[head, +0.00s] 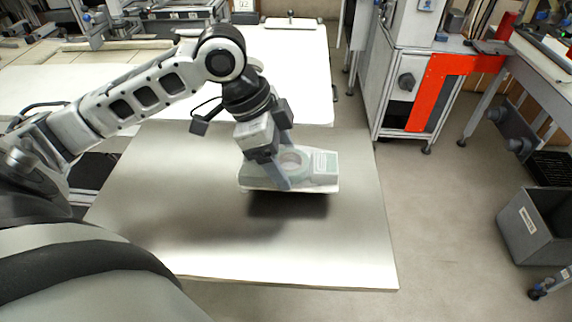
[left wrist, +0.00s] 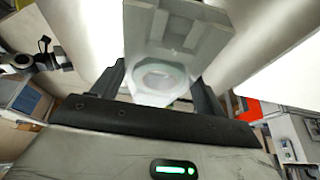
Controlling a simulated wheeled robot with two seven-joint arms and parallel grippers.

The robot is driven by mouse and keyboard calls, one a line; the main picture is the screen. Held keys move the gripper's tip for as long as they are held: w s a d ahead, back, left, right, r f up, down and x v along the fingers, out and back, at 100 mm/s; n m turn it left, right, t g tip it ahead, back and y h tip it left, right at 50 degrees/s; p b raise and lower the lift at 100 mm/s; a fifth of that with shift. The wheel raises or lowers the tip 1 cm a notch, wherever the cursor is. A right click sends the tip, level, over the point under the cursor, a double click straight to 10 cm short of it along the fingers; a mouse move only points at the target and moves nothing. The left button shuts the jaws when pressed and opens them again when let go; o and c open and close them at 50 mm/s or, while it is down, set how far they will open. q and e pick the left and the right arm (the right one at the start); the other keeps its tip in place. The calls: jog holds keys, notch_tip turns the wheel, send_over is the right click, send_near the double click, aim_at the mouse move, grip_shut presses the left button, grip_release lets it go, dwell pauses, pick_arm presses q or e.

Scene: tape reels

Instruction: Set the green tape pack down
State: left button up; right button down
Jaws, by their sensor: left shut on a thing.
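The green tape pack (head: 322,168) is a flat, pale grey-green pack with a round hole. In the head view it is held roughly level over the bare metal table (head: 190,220), with a dark shadow below it, and it looks clear of the surface. My left gripper (head: 287,172) is shut on the pack, its fingers partly covering it. In the left wrist view the pack (left wrist: 165,75) sits between the two fingers of the left gripper (left wrist: 160,85), with its round opening near them. My right gripper is not in view.
The table top around the pack is empty, with free room in front and to the left. A white table (head: 285,70) stands behind. A grey bin (head: 535,225) is on the floor at the right, and an orange-framed cabinet (head: 430,90) stands at the back right.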

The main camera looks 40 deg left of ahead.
aim_at(286, 171)
pick_arm(q)
jog(key=shift+w+d+f, duration=0.1)
jog(key=shift+w+f, duration=0.1)
jog(key=shift+f, duration=0.85)
jog(key=shift+w+f, duration=0.15)
jog(key=shift+f, duration=0.85)
jog(key=shift+f, duration=0.15)
jog(key=o, duration=1.1)
jog(key=shift+c, duration=0.2)
jog(key=v, duration=1.2)
jog(key=shift+d+r, duration=0.1)
jog(key=shift+r, duration=0.15)
